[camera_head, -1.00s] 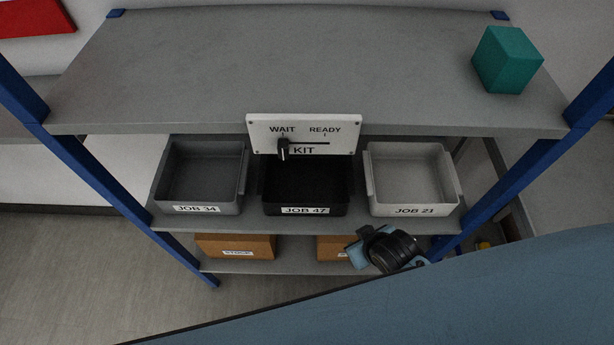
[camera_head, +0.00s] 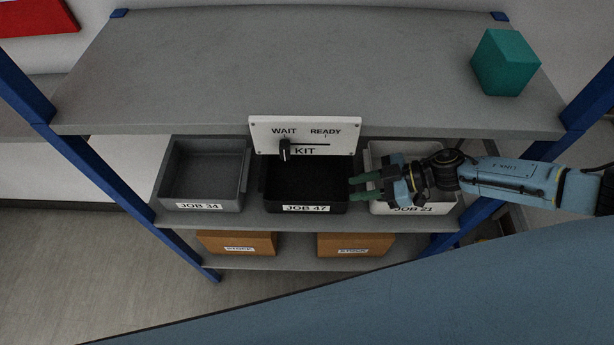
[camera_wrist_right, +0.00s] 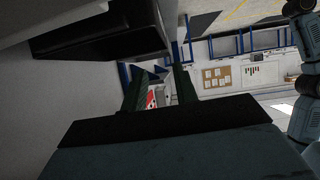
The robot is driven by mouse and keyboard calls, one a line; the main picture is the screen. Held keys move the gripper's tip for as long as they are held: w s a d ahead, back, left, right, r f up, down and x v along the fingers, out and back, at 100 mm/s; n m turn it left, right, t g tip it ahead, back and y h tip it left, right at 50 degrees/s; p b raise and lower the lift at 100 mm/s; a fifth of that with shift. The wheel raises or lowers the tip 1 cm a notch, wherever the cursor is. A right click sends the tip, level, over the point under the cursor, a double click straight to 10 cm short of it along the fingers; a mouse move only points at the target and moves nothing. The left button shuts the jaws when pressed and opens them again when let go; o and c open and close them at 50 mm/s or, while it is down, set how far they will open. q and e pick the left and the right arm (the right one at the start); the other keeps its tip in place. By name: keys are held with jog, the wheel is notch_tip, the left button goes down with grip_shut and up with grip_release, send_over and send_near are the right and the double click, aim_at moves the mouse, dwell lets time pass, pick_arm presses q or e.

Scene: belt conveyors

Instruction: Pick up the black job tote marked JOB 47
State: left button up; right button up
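The black tote marked JOB 47 (camera_head: 305,185) stands on the middle shelf between two other totes. In the right wrist view a large dark box-like shape (camera_wrist_right: 110,38) at the upper left looks like this tote. My right gripper (camera_head: 357,187) is at the black tote's right side, in front of the light tote. Its two green fingers point left with a gap between them, and nothing shows between them. In the right wrist view the fingers (camera_wrist_right: 160,88) also stand apart. I cannot tell whether a finger touches the tote. My left gripper is not in view.
The grey JOB 34 tote (camera_head: 203,175) is on the left, and the light JOB 21 tote (camera_head: 440,195) is on the right, partly hidden by my arm. A WAIT/READY sign (camera_head: 305,135) with a black lever, set at WAIT, hangs above. Brown stock boxes (camera_head: 236,243) sit below. A teal block (camera_head: 505,62) is on top.

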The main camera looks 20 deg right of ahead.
jog(key=b, duration=0.4)
send_near(312, 202)
jog(key=x, duration=0.4)
jog(key=shift+w+f, duration=0.1)
jog(key=shift+w, duration=0.1)
jog(key=b+x, duration=0.2)
jog(key=x, duration=0.2)
jog(key=shift+s, duration=0.15)
jog(key=shift+a+f+b, duration=0.3)
jog(key=shift+a+b, duration=0.15)
jog(key=shift+a, duration=0.05)
jog(key=shift+r, duration=0.1)
jog(key=shift+c, duration=0.3)
grip_shut()
